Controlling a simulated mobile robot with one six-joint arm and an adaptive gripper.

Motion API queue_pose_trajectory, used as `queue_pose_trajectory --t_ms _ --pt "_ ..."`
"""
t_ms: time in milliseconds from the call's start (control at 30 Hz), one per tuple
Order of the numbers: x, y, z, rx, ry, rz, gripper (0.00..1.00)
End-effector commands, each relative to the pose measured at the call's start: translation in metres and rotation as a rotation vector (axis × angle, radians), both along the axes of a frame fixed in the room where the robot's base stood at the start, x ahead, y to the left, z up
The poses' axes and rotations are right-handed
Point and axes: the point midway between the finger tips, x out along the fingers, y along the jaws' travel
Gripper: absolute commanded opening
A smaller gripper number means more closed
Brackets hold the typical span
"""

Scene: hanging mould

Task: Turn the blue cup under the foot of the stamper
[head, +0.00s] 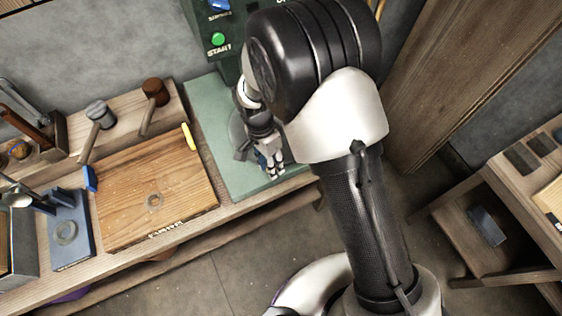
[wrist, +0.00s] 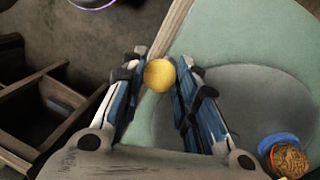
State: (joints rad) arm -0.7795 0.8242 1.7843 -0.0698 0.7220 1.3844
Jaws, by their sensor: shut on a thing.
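The stamper (head: 228,66) is a green machine at the top middle of the head view, partly hidden by my arm. Its pale green base (head: 214,115) also shows in the wrist view (wrist: 225,35), with a round grey-green plate (wrist: 250,90) on it. The blue cup (wrist: 278,142) is at the lower right of the wrist view, with a brown, grainy round thing beside or in it; I cannot tell which. My gripper (wrist: 160,72) is shut on a round yellow knob (wrist: 159,76), left of the cup. In the head view my gripper (head: 272,170) is over the base's front part. The stamper's foot is not clearly visible.
A wooden board (head: 125,210) with a yellow bar (head: 189,137) lies left of the base. Mallets (head: 100,118) stand behind it. A blue block (head: 70,230) stands at the left. A wooden shelf unit (head: 490,240) is at the right, with open floor before it.

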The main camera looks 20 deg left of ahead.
Motion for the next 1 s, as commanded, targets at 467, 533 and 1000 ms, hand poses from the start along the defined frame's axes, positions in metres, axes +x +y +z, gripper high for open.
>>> queue_pose_trajectory --t_ms 467,533,1000 --pt "-0.01 0.047 0.0 0.0 0.001 -0.236 0.0" --pt "-0.011 0.052 0.0 -0.001 0.001 -0.267 0.0" --pt "-0.011 0.081 0.0 0.0 0.0 -0.411 0.0"
